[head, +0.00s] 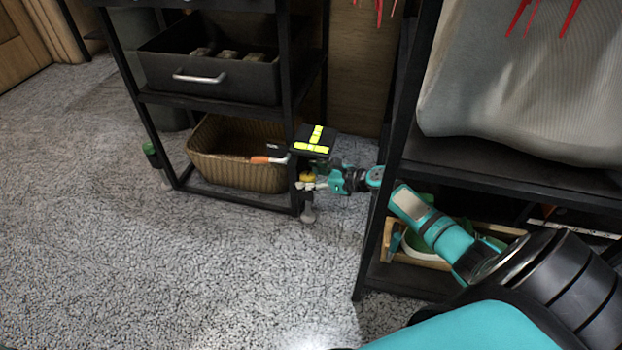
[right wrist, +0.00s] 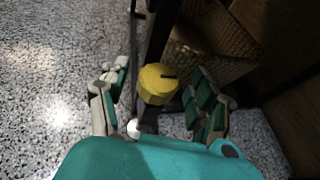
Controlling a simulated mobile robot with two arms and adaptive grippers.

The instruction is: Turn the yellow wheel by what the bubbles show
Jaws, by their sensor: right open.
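The yellow wheel (head: 306,177) is small and low on the front leg of the left shelf rack. In the right wrist view the yellow wheel (right wrist: 157,83) is a faceted knob with a dark slot on top. My right gripper (head: 312,184) is open around it; in the right wrist view its fingers stand on either side of the wheel, with gaps visible. A black plate (head: 301,134) with bright yellow-green bars sits above the wheel. The bubbles in these bars are too small to read. My left gripper is not in view.
A wicker basket (head: 232,160) sits on the rack's bottom shelf, under a black drawer (head: 209,68). The right rack (head: 374,235) stands close beside my right arm and holds a wooden crate (head: 436,265). The carpet (head: 180,270) in front is clear.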

